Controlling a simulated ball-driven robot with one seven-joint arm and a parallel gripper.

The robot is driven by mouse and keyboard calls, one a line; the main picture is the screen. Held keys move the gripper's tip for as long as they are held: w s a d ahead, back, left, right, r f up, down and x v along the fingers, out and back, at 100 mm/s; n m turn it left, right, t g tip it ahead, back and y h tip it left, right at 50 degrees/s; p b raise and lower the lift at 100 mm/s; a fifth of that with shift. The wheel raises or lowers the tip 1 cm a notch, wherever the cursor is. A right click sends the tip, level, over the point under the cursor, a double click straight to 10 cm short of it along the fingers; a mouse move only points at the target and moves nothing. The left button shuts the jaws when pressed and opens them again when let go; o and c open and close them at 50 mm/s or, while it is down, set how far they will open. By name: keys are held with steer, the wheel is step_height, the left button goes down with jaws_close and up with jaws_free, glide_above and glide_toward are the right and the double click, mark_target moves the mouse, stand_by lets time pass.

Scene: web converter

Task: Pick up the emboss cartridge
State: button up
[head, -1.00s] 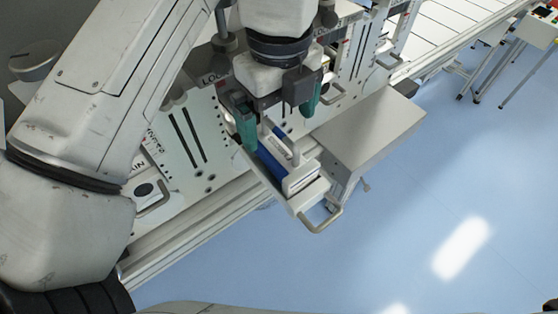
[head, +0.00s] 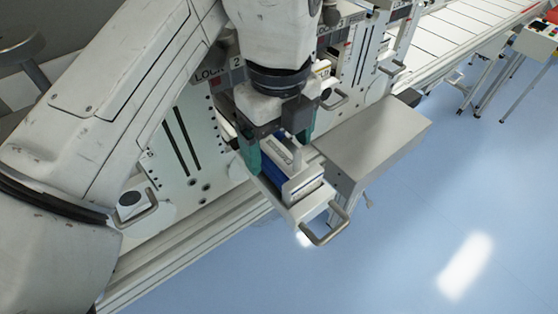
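The emboss cartridge (head: 303,185) has pale end plates, a blue roller and a grey handle bar on top. It sits in a pulled-out white tray (head: 312,207) with a metal pull handle at its front. My gripper (head: 280,153) is just above the cartridge, pointing down. Its two green fingers are spread apart, one on the left side and one on the right of the cartridge's handle bar. I cannot tell whether either finger touches it. The back part of the cartridge is hidden by my gripper.
A grey metal box (head: 375,145) stands close to the right of the tray. Slotted white machine panels (head: 185,140) are behind and to the left. A conveyor (head: 465,32) runs to the upper right. The blue floor (head: 420,220) in front is clear.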

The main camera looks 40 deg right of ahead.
steer(key=c, duration=1.2)
steer(key=shift+r, duration=0.15)
